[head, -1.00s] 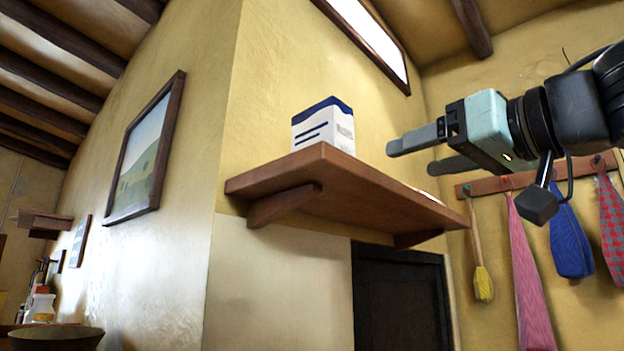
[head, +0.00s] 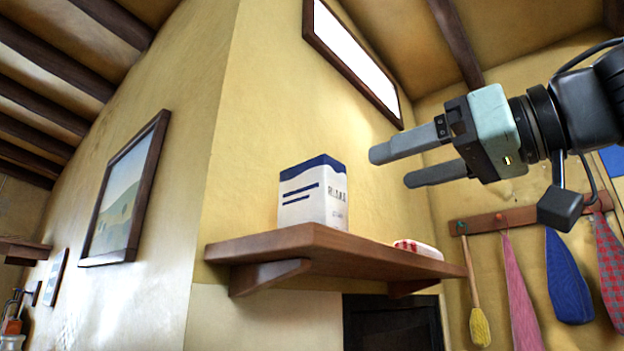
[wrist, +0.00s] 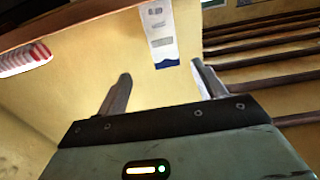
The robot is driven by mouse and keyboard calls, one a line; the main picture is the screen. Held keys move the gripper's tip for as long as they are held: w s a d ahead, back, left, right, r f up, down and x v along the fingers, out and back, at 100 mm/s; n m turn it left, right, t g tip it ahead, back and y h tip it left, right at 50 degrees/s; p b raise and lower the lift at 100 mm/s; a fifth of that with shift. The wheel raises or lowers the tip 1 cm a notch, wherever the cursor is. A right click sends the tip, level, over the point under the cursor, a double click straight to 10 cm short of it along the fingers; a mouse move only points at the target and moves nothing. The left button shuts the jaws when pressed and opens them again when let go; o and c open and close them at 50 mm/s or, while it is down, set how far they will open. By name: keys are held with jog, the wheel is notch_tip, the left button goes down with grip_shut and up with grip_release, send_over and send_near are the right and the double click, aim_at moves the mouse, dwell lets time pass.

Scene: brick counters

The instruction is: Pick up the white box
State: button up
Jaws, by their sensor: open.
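The white box (head: 313,198) stands upright on a brown wooden wall shelf (head: 330,240) in the head view. It has a dark blue top band and blue stripes. My gripper (head: 390,168) is open and empty, above and to the right of the box, its fingers pointing left. The wrist view also shows the box (wrist: 160,32), ahead of the fingers and roughly between them in the picture. My gripper shows there too (wrist: 160,85), with its fingers apart and nothing between them.
A red and white item (head: 418,249) lies on the shelf right of the box; it also shows in the wrist view (wrist: 24,59). A framed bright panel (head: 355,58) is on the wall above. Cloths and a brush hang from a peg rail (head: 520,216) at right.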

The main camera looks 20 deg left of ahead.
aim_at(341, 189)
jog(key=p+x, duration=0.7)
jog(key=x, duration=0.3)
jog(key=shift+f, duration=0.15)
jog(key=shift+s+x, duration=0.15)
jog(key=shift+x, duration=1.2)
jog(key=shift+s+x, duration=0.15)
jog(key=shift+x, duration=1.25)
jog(key=c, duration=1.1)
